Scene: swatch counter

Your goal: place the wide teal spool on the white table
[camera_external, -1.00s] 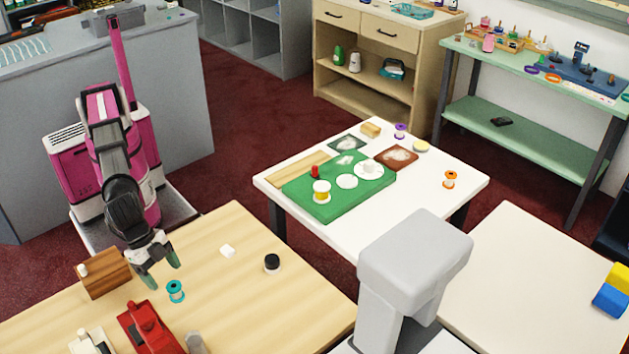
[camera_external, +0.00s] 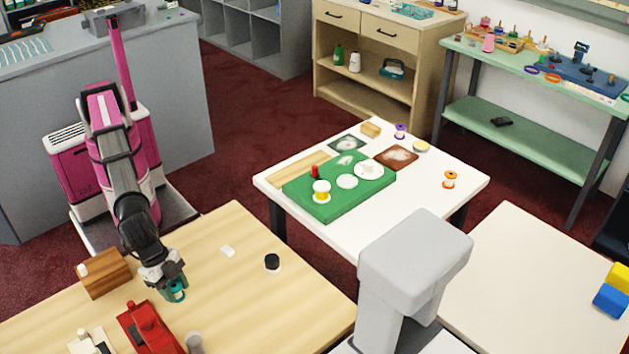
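The teal spool (camera_external: 177,292) stands on the light wooden table (camera_external: 240,315) at the front left. My gripper (camera_external: 173,288) is down at the spool, its fingers around it and hiding part of it. I cannot tell whether the fingers are closed on it. The white table (camera_external: 385,222) stands at the centre right, with a green board on its left part.
The green board (camera_external: 322,207) carries a yellow spool (camera_external: 321,190) and white discs. An orange spool (camera_external: 450,179) and a purple spool (camera_external: 400,131) stand on the white table. A wooden block (camera_external: 105,273), a red machine (camera_external: 148,328) and a black-topped jar (camera_external: 272,263) are near my gripper.

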